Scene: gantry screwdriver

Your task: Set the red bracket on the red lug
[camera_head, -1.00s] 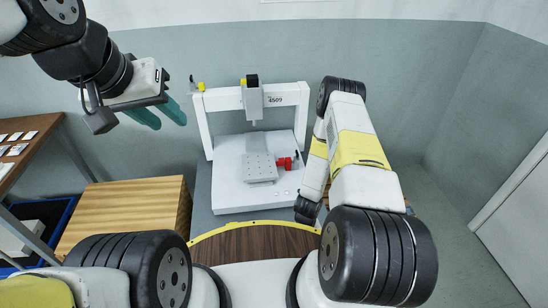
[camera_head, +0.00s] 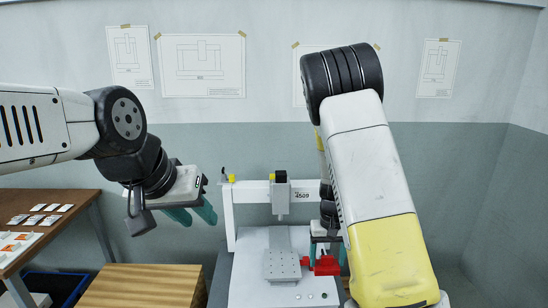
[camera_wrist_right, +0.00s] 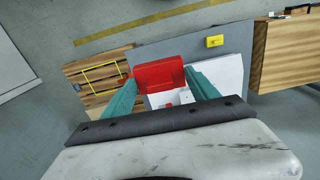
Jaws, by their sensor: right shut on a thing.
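The red bracket (camera_wrist_right: 158,73) is between the two green fingers of my right gripper (camera_wrist_right: 162,82) in the right wrist view. In the head view the bracket (camera_head: 326,266) shows between the fingers of my right gripper (camera_head: 326,254), low at the right of the gantry's white bed. A smaller red piece (camera_head: 304,262), perhaps the red lug, shows at the bracket's left, beside the grey hole plate. I cannot tell whether bracket and lug touch. My left gripper (camera_head: 192,216) has its green fingers apart and empty, left of the gantry.
The white gantry (camera_head: 256,191) with its screwdriver head (camera_head: 281,200) stands over the bed and grey hole plate (camera_head: 282,265). A wooden box (camera_head: 140,288) is at the lower left. A shelf with labelled cards (camera_head: 35,225) stands at far left.

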